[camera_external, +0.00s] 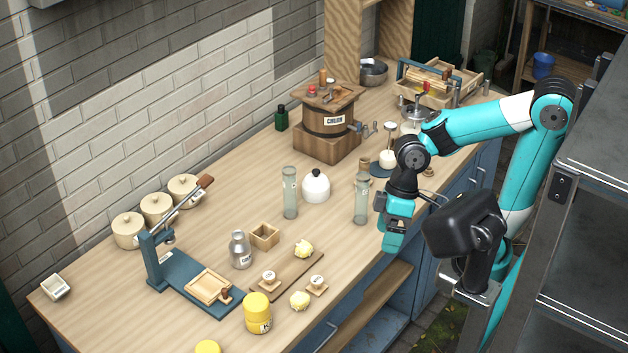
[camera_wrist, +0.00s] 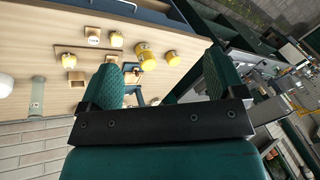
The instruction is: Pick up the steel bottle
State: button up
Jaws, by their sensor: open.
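The steel bottle (camera_external: 241,251) is a small grey metal bottle with a narrow neck and a label. It stands upright on the wooden workbench, left of a small open wooden box (camera_external: 264,236). My gripper (camera_external: 393,240) is by the bench's front edge, well to the right of the bottle and apart from it. In the wrist view my gripper (camera_wrist: 163,76) has its two green fingers spread with nothing held between them. I cannot make out the bottle there; the left finger covers part of the bench.
A blue press (camera_external: 180,280) stands left of the bottle. Two glass cylinders (camera_external: 290,193) (camera_external: 361,199) and a white kettle (camera_external: 316,186) stand between bottle and gripper. A board (camera_external: 288,275) and yellow jar (camera_external: 258,313) are in front. A churn (camera_external: 328,118) is behind.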

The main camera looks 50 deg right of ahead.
jog(key=w+a+n+b, duration=0.1)
jog(key=w+b, duration=0.2)
jog(key=w, duration=0.8)
jog(key=n+t+b, duration=0.2)
jog(key=n+b, duration=0.3)
jog(key=b, duration=0.1)
send_over(243, 235)
jog(key=s+d, duration=0.3)
jog(key=d, duration=0.3)
notch_tip(243, 235, down, 11)
jog(key=shift+n, duration=0.3)
jog(key=shift+a+p+x, duration=0.2)
jog(key=shift+p+x, duration=0.75)
jog(key=shift+x, duration=3.45)
jog(key=shift+a+p+x, duration=0.15)
jog(key=shift+p+x, duration=0.8)
jog(key=shift+x, duration=3.4)
jog(key=shift+r, duration=0.15)
jog(key=shift+c, duration=0.3)
jog(key=c, duration=1.1)
